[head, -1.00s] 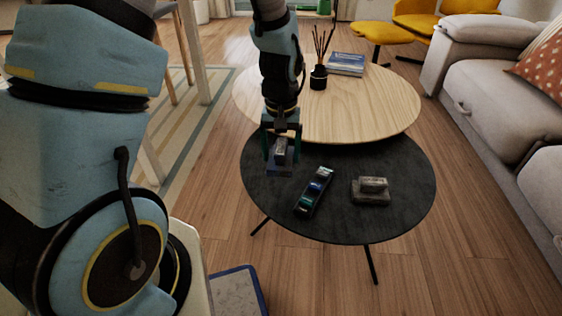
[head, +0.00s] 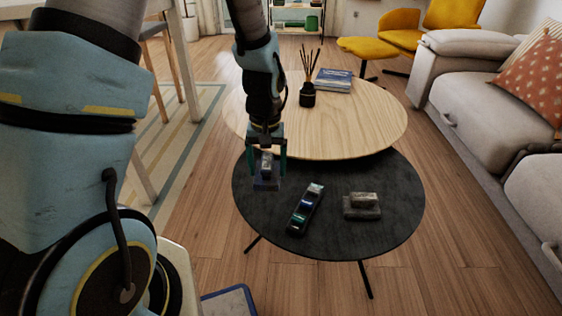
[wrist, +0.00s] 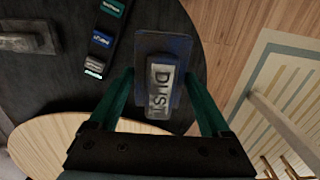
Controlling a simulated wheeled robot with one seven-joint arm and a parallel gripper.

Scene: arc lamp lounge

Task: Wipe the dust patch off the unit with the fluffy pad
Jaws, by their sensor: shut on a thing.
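My gripper (head: 267,158) is shut on a dark blue-grey pad (head: 265,185) with a raised grip block. In the wrist view the block (wrist: 159,88) is pale and reads "DUST", and the pad's base (wrist: 163,45) lies beyond it. The pad is over the left part of the black table; I cannot tell if it touches the top. A long, narrow black unit (head: 303,212) with coloured labels lies to its right; it also shows in the wrist view (wrist: 105,30). I cannot clearly make out a dust patch on it. The pad's underside is hidden.
A grey block-topped pad (head: 361,208) sits on the black round table (head: 395,195), right of the unit. The wooden table (head: 375,120) behind holds a reed diffuser (head: 307,95) and books (head: 334,80). A grey sofa (head: 480,105) stands at right.

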